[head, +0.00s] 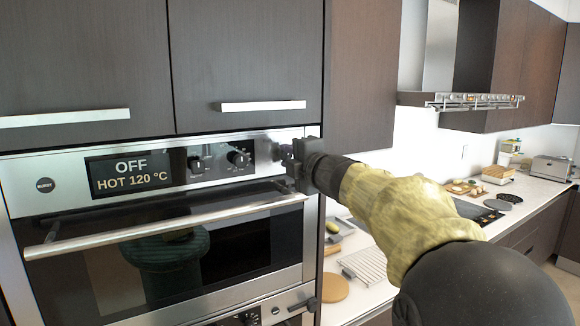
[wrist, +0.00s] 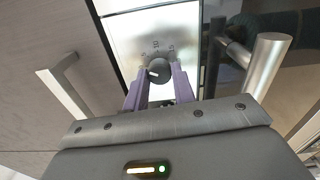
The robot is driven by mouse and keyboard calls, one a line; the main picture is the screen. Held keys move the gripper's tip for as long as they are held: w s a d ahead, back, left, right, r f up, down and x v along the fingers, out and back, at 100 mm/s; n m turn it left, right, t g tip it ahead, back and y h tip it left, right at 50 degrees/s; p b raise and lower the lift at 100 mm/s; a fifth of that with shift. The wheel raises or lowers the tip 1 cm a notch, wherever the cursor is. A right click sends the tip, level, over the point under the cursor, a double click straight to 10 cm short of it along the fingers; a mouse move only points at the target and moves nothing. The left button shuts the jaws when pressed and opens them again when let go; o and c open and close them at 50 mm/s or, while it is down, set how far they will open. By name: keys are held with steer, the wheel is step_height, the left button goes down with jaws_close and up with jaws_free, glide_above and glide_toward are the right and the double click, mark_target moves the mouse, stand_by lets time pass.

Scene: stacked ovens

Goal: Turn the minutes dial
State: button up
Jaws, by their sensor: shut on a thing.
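The minutes dial (wrist: 157,70) is a round dark knob with a light pointer mark, on a bright metal panel with numbers around its upper edge. In the wrist view the two purple fingers of my gripper (wrist: 159,82) are at either side of the dial, shut on it. In the head view my gripper (head: 279,152) is at the right end of the oven's control panel (head: 120,150), and it and its blur hide the dial there. The display (head: 129,173) reads OFF and HOT 120 °C.
Another knob (head: 238,158) is left of my gripper on the panel. The long oven door handle (head: 170,224) sticks out just below. Cupboard doors with a bar handle (head: 262,105) are above. A counter (head: 350,250) with boards and a rack lies to the right.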

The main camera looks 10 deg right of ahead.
steer(key=n+b, duration=0.1)
steer(key=n, duration=0.1)
steer(key=n+b, duration=0.1)
steer(key=n, duration=0.1)
steer(key=n+b, duration=0.1)
steer(key=n, duration=0.1)
steer(key=shift+f, duration=0.25)
stand_by(0.3)
steer(key=o, duration=1)
steer(key=shift+r, duration=0.1)
steer(key=b+v, duration=0.2)
steer(key=v, duration=1.5)
steer(key=shift+s, duration=0.2)
steer(key=shift+w, duration=0.1)
